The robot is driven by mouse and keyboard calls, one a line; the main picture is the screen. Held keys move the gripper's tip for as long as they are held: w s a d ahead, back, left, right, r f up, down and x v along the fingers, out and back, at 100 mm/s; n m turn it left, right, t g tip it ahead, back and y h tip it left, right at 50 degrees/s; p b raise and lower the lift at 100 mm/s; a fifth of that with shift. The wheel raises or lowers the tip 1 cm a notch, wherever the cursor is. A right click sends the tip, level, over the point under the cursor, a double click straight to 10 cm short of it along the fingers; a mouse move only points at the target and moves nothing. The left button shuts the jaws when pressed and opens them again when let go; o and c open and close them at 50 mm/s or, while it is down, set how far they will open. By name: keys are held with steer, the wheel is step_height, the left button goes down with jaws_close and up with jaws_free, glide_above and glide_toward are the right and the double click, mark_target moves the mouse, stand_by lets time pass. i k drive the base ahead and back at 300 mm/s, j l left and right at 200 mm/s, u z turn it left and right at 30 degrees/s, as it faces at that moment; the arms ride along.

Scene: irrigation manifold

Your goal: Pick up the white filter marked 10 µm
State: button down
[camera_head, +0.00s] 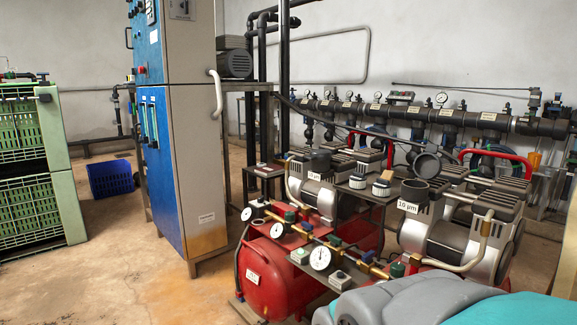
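A white label reading 10 µm (408,207) is at the front right of a small dark table among the compressors. A dark round cup (414,191) is just behind and above the label. Two small whitish ribbed cylinders, which look like filters, stand on the table left of it: one on the left (357,181) and one nearer the label (381,189). I cannot read any marking on either cylinder. A second white label (314,176) at the table's left is too small to read. My gripper is not in view.
Red compressor tanks (272,280) with gauges (320,258) stand in front of the table. A grey motor (450,245) is at its right. A blue cabinet (165,130) stands left, with green crates (75,205) beyond. Pipes (445,115) run behind. Floor (120,265) is clear at lower left.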

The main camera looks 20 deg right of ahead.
mark_target(381, 186)
steer(key=z, duration=1.2)
